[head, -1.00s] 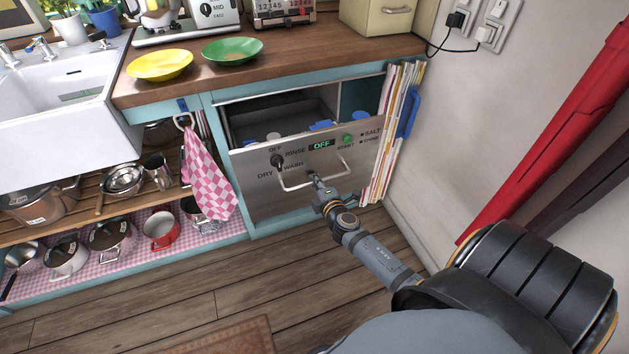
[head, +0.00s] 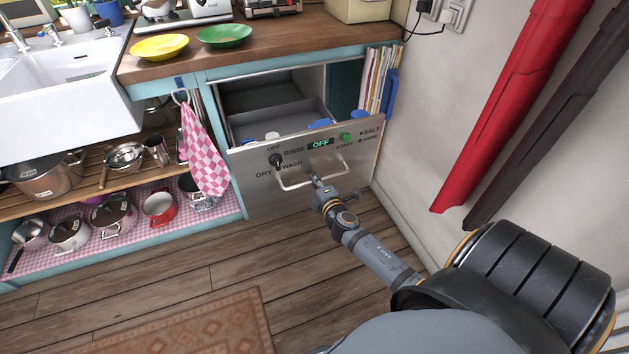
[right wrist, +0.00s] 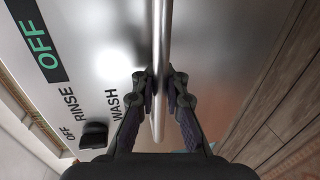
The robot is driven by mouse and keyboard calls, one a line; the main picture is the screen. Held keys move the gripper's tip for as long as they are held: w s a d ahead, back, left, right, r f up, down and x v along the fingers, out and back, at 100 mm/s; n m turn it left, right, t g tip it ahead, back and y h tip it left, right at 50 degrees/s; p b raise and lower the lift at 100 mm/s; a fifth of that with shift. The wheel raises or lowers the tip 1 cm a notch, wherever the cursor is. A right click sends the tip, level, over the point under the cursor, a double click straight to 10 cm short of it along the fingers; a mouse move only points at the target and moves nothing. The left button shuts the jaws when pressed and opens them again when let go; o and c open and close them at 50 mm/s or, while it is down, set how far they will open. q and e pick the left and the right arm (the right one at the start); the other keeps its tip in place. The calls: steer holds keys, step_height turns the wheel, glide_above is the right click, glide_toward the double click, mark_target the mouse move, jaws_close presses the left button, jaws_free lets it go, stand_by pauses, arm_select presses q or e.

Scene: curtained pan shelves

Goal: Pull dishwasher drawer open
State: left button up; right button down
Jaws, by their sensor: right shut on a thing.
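The dishwasher drawer (head: 247,190) is a steel front with a dial, labels and a lit green OFF display. It stands out from the blue cabinet, and its grey interior with white and blue items shows behind the front. A bar handle (head: 292,186) runs across the front. My right gripper (head: 317,181) is at this handle. In the right wrist view, the fingers (right wrist: 161,84) are closed around the handle bar (right wrist: 158,110), one on each side. My left gripper is not in view.
A wooden counter (head: 290,42) above holds a yellow plate (head: 159,47) and a green plate (head: 224,36). A pink checked towel (head: 203,150) hangs left of the drawer. Magazines (head: 377,82) and a white wall stand close on the right. The wooden floor in front is clear, with a rug (head: 200,325).

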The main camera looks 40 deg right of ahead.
steer(key=shift+r, duration=0.1)
steer(key=c, duration=1.4)
jaws_free()
steer(key=shift+s, duration=0.1)
steer(key=v, duration=1.1)
steer(key=shift+s, duration=0.35)
